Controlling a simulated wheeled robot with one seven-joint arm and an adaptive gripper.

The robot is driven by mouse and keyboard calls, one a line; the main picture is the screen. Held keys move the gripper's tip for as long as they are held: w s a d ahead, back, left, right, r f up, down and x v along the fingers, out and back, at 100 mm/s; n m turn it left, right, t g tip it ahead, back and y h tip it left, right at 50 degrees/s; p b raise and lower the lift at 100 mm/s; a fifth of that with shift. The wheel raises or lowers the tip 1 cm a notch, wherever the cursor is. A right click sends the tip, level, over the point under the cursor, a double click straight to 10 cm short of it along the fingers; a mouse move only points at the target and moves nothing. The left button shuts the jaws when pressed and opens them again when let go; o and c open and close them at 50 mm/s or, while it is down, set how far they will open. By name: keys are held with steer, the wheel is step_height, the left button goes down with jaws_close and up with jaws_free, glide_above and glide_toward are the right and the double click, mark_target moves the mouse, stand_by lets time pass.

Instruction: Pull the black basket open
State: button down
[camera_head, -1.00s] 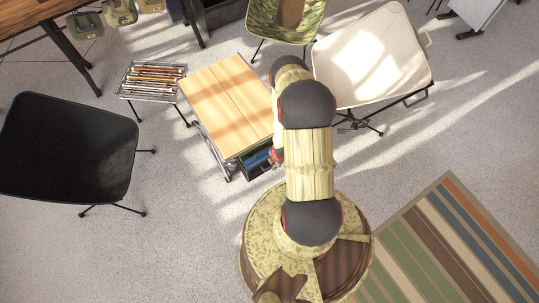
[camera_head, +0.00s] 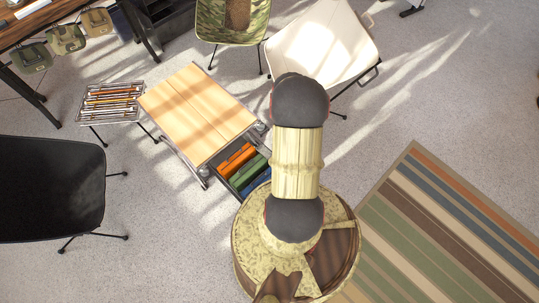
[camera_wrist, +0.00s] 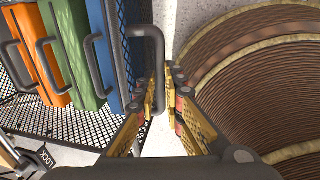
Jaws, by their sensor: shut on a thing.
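The black mesh basket (camera_head: 226,184) is pulled out from under the wooden-topped table (camera_head: 198,108). It holds an orange case (camera_head: 236,160), a green case (camera_head: 247,173) and a blue case. In the wrist view its mesh (camera_wrist: 75,125) shows at the left, with the orange (camera_wrist: 35,55), green (camera_wrist: 68,50) and blue (camera_wrist: 112,50) cases in it. My gripper (camera_wrist: 164,88) is shut on the dark looped handle (camera_wrist: 147,40) at the basket's front. In the head view my arm hides the gripper and handle.
A black chair (camera_head: 50,190) stands left, a rack of sticks (camera_head: 110,100) beside the table. A camouflage chair (camera_head: 232,20) and a white chair (camera_head: 322,45) stand behind. A striped rug (camera_head: 440,225) lies right. Bare floor is between chairs and rug.

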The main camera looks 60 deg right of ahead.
steer(key=shift+s, duration=0.25)
steer(key=c, duration=2.2)
jaws_free()
steer(key=shift+o, duration=0.2)
step_height(320, 180, up, 12)
steer(key=s, duration=0.2)
steer(key=shift+a, duration=0.3)
steer(key=shift+f, duration=0.15)
